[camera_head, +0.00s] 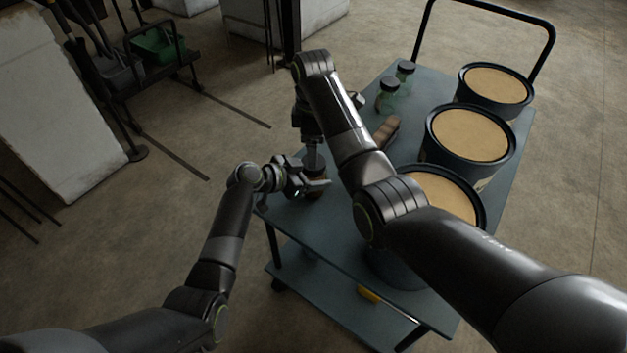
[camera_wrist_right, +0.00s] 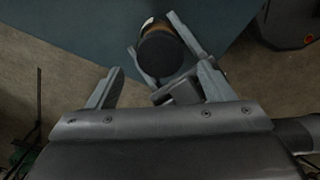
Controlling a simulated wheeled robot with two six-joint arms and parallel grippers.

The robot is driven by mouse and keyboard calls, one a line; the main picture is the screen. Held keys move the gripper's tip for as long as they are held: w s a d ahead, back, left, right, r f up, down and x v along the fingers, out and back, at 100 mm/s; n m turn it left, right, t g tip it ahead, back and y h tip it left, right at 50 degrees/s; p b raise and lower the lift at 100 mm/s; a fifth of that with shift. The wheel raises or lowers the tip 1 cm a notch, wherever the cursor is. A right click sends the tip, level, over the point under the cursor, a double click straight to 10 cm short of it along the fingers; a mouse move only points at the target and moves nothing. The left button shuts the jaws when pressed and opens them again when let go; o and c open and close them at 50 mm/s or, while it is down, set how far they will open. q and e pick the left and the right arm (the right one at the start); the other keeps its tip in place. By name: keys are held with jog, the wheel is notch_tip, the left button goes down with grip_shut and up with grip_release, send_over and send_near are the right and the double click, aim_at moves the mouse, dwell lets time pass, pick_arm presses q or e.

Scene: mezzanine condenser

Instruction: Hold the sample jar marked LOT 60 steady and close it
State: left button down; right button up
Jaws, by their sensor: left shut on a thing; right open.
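A small jar with a dark round lid (camera_wrist_right: 160,56) on top shows in the right wrist view; a pale patch is visible on its side, but no lettering is readable. I cannot tell how far the lid is seated. My left gripper (camera_head: 313,187) is shut on the jar from the side, at the near left corner of the trolley top; its fingers flank the jar in the right wrist view. My right gripper (camera_wrist_right: 158,88) is open and empty above the jar, pointing down; the lid lies ahead of its spread fingers. In the head view the grippers mostly hide the jar.
The blue-grey trolley (camera_head: 350,240) carries several dark drums with tan tops, such as the middle one (camera_head: 468,134). Two green-tinted jars with dark lids (camera_head: 388,96) (camera_head: 405,73) and a brown object (camera_head: 387,130) stand behind my right arm.

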aim_at(313, 177)
jog(key=shift+c, duration=0.2)
jog(key=r+n, duration=0.1)
jog(key=n, duration=0.2)
jog(key=shift+r, duration=0.35)
jog(key=r+n, duration=0.1)
jog(key=n, duration=0.3)
jog(key=shift+r, duration=0.4)
jog(key=shift+f, duration=0.1)
jog(key=shift+f, duration=3.95)
jog(key=shift+c, duration=0.2)
jog(key=c, duration=1)
jog(key=m, duration=0.7)
